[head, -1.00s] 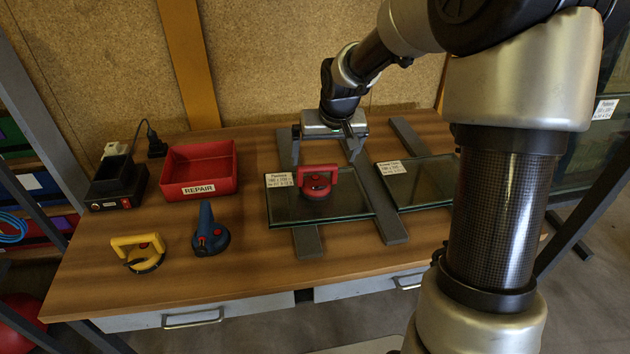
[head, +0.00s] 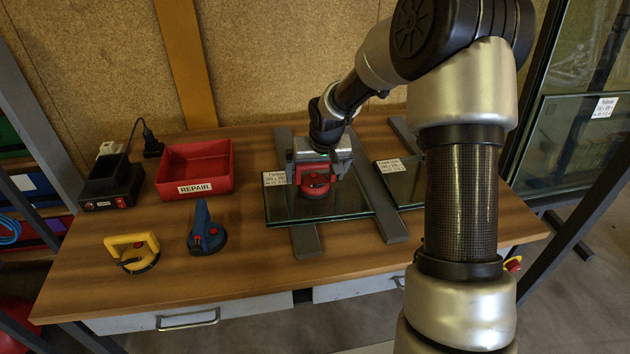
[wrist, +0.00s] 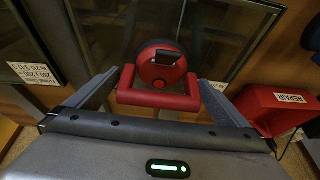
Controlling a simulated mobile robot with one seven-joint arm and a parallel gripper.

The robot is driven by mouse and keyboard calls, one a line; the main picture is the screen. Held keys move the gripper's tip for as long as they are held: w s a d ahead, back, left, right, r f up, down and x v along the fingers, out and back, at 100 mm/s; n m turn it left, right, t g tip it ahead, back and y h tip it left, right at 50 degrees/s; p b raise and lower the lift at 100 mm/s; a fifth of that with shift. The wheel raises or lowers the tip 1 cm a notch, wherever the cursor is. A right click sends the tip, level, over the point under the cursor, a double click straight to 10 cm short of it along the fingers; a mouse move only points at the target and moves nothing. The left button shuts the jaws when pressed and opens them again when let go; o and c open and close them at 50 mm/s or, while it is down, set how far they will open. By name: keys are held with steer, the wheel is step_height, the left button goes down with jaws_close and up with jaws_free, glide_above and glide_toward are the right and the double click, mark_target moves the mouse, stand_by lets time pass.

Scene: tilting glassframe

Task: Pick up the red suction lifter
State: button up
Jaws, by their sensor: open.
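The red suction lifter (head: 315,184) stands on the left glass pane (head: 345,203), its round cup down and its handle bar up. My gripper (head: 320,172) is above and around the lifter's handle, with one finger on each side. In the wrist view the lifter's red handle bar (wrist: 158,99) lies crosswise between the two open fingers, with the round cup beyond it. The handle shows small gaps to both fingers, so the gripper (wrist: 158,97) is open. Part of the handle is hidden behind the gripper in the head view.
The pane lies on grey bars (head: 382,208). A second pane (head: 404,186) is close on the right. A red REPAIR box (head: 208,185), a blue lifter (head: 207,236), a yellow lifter (head: 140,258) and a black charger (head: 112,188) stand on the left. The table front is partly clear.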

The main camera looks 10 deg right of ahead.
steer(key=c, duration=1.3)
step_height(320, 180, up, 10)
steer(key=shift+f+p, duration=0.1)
steer(key=shift+p, duration=0.9)
steer(key=shift+r, duration=0.2)
steer(key=shift+a, duration=0.1)
